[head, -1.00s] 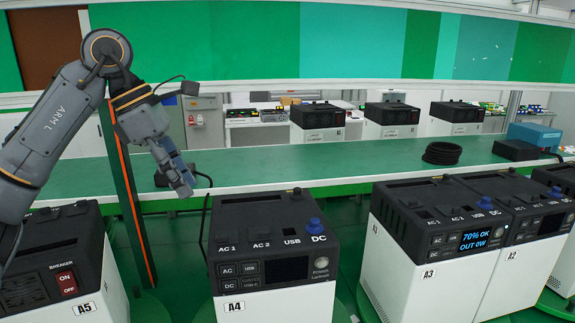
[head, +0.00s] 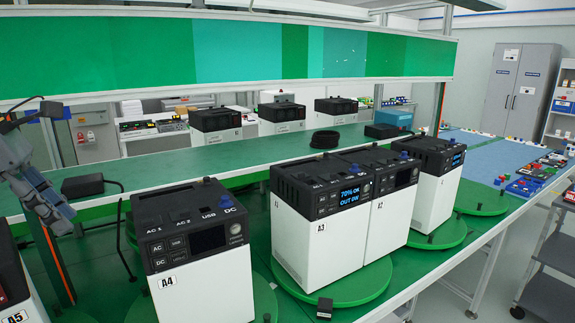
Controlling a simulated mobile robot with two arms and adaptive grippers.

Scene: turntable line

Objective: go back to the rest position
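My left gripper (head: 48,204) hangs at the left edge of the head view, pointing down and to the right. It is above the left end of the green bench, to the left of power station A4 (head: 190,240). I see nothing held in it, but the angle does not show whether its fingers are open or shut. Most of the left arm is outside the picture. My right gripper is not in view.
Power stations A3 (head: 305,240), A2 (head: 389,212) and another (head: 436,185) stand on green turntables (head: 345,285). A5 (head: 15,295) is cut off at the left. A black adapter (head: 83,185) and a coiled cable (head: 325,139) lie on the green bench (head: 230,160).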

